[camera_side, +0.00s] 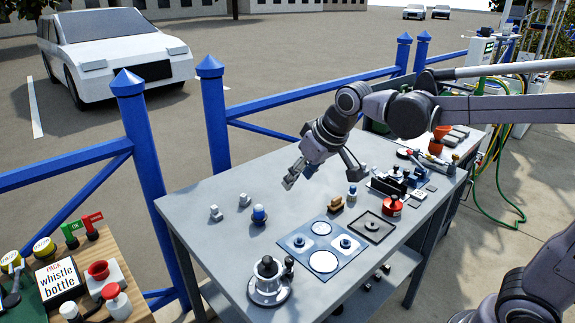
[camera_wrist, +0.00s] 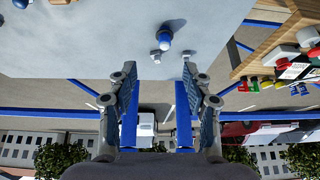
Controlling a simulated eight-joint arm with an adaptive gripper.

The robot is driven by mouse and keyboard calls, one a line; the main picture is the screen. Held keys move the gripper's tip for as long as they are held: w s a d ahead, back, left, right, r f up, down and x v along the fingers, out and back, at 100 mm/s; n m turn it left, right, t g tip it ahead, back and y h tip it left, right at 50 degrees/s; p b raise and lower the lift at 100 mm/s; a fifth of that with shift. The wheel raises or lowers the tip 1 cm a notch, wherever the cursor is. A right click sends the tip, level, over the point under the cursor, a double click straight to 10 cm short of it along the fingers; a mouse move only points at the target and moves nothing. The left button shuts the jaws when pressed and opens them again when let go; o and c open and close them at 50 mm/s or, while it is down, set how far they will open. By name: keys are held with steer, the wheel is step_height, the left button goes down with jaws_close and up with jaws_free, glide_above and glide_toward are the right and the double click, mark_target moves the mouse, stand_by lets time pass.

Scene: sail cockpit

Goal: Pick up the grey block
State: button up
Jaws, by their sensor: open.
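Two small pale grey pieces stand on the grey table toward its left end. One grey piece (camera_side: 215,213) is nearer the left edge, and the other grey piece (camera_side: 244,200) is a little to its right. I cannot tell which is the grey block. In the wrist view, one grey piece (camera_wrist: 156,56) shows between my fingers, and the other grey piece (camera_wrist: 187,56) is by the right fingertip. My gripper (camera_side: 320,175) is open and empty above the table, to the right of both pieces; its spread fingers also show in the wrist view (camera_wrist: 158,75).
A blue-topped knob piece (camera_side: 259,215) stands close to the grey pieces. A blue panel (camera_side: 321,248), a metal pot-like fixture (camera_side: 269,282), a tan block (camera_side: 335,204) and a red canister (camera_side: 391,206) occupy the front and right. Blue railings (camera_side: 140,150) run behind the table.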

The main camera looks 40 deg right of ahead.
steer(key=w+a+f, duration=0.2)
steer(key=w+a, duration=0.2)
steer(key=w, duration=0.6)
steer(key=g, duration=0.1)
glide_toward(215, 208)
steer(key=shift+x, duration=5.15)
jaws_close()
